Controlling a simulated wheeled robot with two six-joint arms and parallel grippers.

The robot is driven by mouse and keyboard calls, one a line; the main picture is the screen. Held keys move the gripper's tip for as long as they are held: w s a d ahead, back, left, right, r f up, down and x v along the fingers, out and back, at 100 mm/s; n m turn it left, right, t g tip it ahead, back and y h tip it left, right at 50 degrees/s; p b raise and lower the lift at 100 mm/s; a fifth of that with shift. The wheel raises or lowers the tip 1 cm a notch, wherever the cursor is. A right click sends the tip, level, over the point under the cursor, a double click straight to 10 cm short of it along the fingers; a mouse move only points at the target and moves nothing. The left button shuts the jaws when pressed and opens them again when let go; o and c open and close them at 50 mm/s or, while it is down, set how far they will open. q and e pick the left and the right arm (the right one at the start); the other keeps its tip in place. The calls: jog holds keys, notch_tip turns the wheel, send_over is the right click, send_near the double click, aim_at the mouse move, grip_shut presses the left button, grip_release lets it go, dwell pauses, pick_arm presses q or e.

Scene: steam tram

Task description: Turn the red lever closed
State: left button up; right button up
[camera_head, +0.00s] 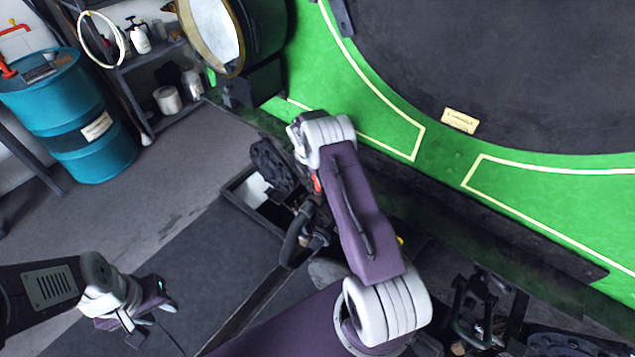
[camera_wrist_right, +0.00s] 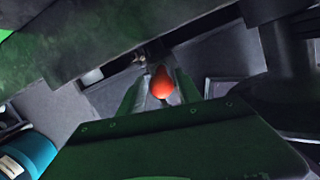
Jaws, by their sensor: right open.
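The red lever's rounded red-orange knob (camera_wrist_right: 163,86) shows in the right wrist view. A small red piece (camera_head: 317,183), probably part of the lever, shows in the head view beside my right forearm. My right gripper (camera_wrist_right: 158,79) is open, with one finger on each side of the knob in the picture. I cannot tell whether the fingers touch it. In the head view my right wrist and forearm hide most of that gripper and the lever. My left gripper (camera_head: 160,303) is at the lower left over the floor, far from the lever; its jaw opening is unclear.
The green tram side (camera_head: 445,165) runs along the upper right, close to my right arm. A black curved handle (camera_head: 294,240) and an open box (camera_head: 240,190) are near the right wrist. A blue barrel (camera_head: 95,150) and shelves (camera_head: 150,60) stand upper left. The grey floor (camera_head: 185,190) is clear.

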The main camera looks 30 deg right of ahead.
jog(key=v, duration=0.5)
jog(key=shift+s+a+r+b, duration=0.1)
jog(key=shift+r+b, duration=0.05)
jog(key=shift+b, duration=0.25)
